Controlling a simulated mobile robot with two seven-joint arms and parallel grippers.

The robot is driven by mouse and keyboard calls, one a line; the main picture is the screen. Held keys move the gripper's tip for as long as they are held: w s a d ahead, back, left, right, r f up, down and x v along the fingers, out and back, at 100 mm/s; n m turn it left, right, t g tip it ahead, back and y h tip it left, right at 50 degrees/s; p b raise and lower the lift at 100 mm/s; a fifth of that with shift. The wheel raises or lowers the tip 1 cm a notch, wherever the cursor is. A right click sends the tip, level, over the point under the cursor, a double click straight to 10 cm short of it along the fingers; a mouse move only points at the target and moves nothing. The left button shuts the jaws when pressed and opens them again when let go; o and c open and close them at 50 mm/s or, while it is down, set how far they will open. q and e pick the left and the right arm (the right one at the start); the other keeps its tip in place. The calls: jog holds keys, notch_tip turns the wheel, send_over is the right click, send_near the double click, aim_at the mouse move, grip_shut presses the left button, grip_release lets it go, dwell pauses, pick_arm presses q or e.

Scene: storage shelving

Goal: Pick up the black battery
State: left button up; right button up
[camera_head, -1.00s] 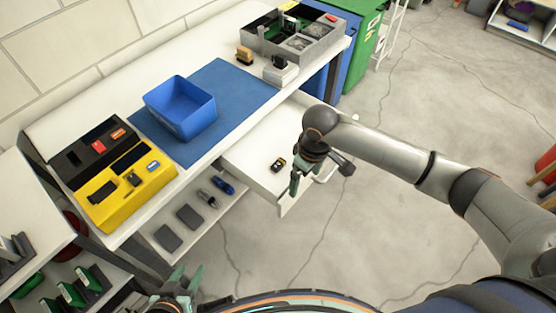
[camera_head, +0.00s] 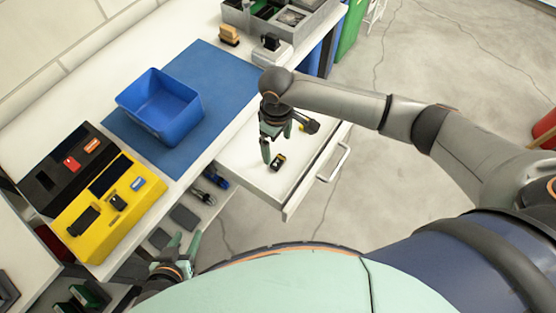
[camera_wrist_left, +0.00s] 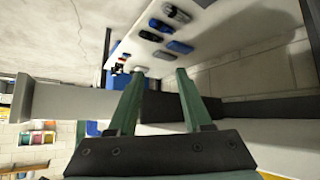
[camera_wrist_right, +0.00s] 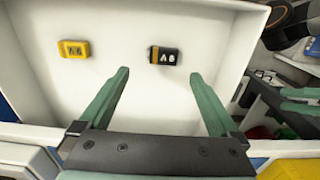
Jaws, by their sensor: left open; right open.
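The black battery (camera_head: 278,161), with a yellow end, lies in the open white drawer; it also shows in the right wrist view (camera_wrist_right: 166,56). My right gripper (camera_head: 277,142) is open and empty above the drawer. In the right wrist view its fingertips (camera_wrist_right: 160,73) are spread, with the black battery just beyond the gap and apart from them. A yellow battery (camera_wrist_right: 74,49) lies to the left of the black one in that view. My left gripper (camera_head: 186,241) is open and empty, low beside the bench; its spread fingers (camera_wrist_left: 160,72) show in the left wrist view.
The drawer (camera_head: 244,164) has raised walls and a front handle (camera_head: 334,163). On the bench are a blue bin (camera_head: 160,107) on a blue mat (camera_head: 220,83), a yellow-and-black tray (camera_head: 108,207) and a grey crate (camera_head: 237,17). A lower shelf holds several small items.

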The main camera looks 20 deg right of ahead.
aim_at(276, 159)
jog(key=shift+a+f+b, duration=0.2)
jog(key=shift+f+b, duration=0.4)
jog(key=shift+f, duration=2.45)
jog(key=shift+c, duration=0.4)
jog(key=c, duration=1.4)
